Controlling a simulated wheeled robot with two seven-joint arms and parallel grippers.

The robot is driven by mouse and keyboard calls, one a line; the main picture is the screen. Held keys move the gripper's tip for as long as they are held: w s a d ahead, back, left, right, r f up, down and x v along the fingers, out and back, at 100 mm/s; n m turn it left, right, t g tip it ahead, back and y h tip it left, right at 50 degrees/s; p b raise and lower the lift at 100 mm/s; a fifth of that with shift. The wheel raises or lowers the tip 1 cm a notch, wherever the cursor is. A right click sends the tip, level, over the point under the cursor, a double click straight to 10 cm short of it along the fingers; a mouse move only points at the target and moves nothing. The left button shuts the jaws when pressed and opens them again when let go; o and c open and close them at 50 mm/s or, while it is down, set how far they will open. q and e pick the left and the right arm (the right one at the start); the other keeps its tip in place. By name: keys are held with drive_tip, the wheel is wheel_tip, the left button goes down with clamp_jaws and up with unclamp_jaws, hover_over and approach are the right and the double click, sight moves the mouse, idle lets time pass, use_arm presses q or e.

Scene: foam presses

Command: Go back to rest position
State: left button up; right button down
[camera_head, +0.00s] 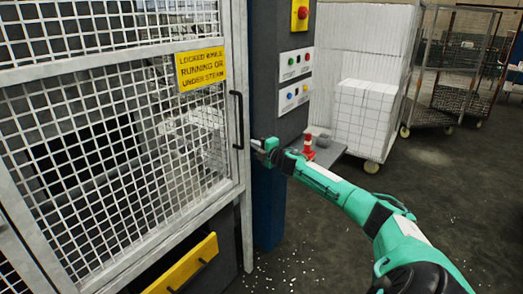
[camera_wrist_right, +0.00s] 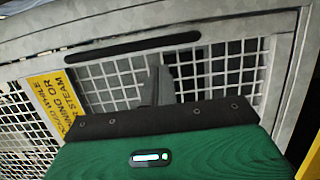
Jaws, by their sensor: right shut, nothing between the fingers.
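My right gripper (camera_head: 256,144) is shut and empty, just right of the lower end of the black door handle (camera_head: 236,118) in the head view. I cannot tell if it touches the handle or the door frame. In the right wrist view the closed dark fingers (camera_wrist_right: 155,82) stand in front of the white mesh, and the black handle (camera_wrist_right: 135,46) lies beyond them, apart in the picture. The mesh door (camera_head: 120,150) looks closed against its frame. My left gripper is not in view.
A dark control post (camera_head: 275,75) with button panels stands right of the door. A small shelf (camera_head: 322,148) carries a red-and-white cone (camera_head: 308,147). A yellow drawer front (camera_head: 185,265) is below the door. White foam blocks (camera_head: 362,120) and wire carts (camera_head: 450,65) stand behind; floor at right is open.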

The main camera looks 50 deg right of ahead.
drive_tip(key=shift+s+d+f+b, duration=0.1)
drive_tip(key=shift+s+d+b, duration=0.05)
drive_tip(key=shift+s, duration=0.5)
drive_tip(key=shift+s+d+b, duration=0.1)
drive_tip(key=shift+s+b, duration=0.05)
drive_tip(key=shift+s, duration=0.45)
drive_tip(key=shift+f, duration=0.1)
